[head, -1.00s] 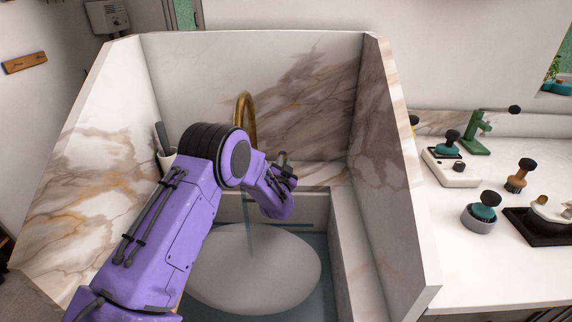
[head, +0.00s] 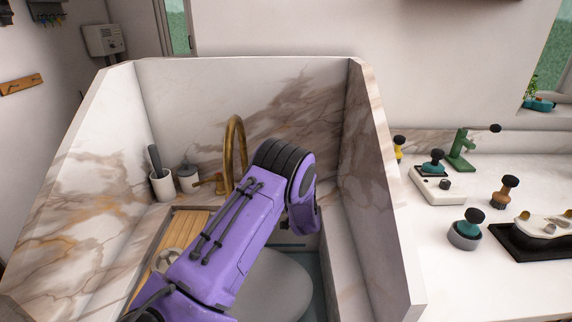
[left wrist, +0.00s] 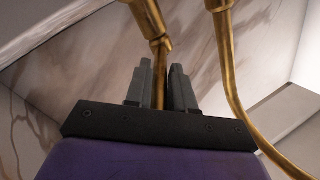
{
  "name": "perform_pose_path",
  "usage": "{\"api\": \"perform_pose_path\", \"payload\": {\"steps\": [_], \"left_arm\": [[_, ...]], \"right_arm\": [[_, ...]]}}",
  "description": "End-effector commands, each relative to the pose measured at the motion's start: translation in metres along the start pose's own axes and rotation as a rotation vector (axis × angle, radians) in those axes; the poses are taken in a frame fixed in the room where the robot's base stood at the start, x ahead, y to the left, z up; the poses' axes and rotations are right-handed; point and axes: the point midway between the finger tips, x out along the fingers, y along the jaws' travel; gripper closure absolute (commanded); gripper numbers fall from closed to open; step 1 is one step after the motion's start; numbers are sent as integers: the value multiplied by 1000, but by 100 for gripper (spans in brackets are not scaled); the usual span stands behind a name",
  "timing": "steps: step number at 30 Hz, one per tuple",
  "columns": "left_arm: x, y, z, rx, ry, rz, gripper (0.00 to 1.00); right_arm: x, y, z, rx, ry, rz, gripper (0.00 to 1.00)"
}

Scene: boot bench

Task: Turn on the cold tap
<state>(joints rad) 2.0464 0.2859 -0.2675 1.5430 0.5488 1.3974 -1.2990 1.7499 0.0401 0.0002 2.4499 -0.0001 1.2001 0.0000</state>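A gold tap has an arched spout (head: 236,140) at the back of the sink and a side handle (head: 208,182) to its left. Anything right of the spout's base is hidden by my purple left arm, which also hides my left gripper in the head view. In the left wrist view my left gripper (left wrist: 160,88) has its grey fingers a little apart. A thin gold bar (left wrist: 160,65) shows between them; whether they press on it I cannot tell. A curved gold pipe (left wrist: 226,60) runs to the right. My right gripper is out of view.
The marble sink surround (head: 375,180) walls in the work area. A white cup (head: 162,185) with a dark handle and a grey jar (head: 188,178) stand behind a slatted wooden board (head: 180,232). A pale round shape (head: 272,288) lies in the basin. Tools cover the right counter (head: 440,255).

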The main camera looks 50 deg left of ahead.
Motion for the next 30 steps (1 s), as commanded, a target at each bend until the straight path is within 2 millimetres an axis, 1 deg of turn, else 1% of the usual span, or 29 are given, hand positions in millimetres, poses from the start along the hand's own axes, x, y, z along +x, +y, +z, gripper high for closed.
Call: {"api": "perform_pose_path", "payload": {"steps": [7,11,14,21,24,27,30], "left_arm": [[-1,1,-1,0,1,2,59],[-5,3,-2,0,2,4,59],[-20,4,-1,1,3,7,59],[-77,3,0,0,4,5,59],[-94,3,0,0,3,5,59],[-104,2,0,-1,2,2,59],[-107,1,-1,-1,2,2,59]], "right_arm": [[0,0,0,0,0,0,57],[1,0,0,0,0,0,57],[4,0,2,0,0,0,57],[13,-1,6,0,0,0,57],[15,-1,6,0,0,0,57],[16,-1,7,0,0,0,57],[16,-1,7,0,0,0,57]]}}
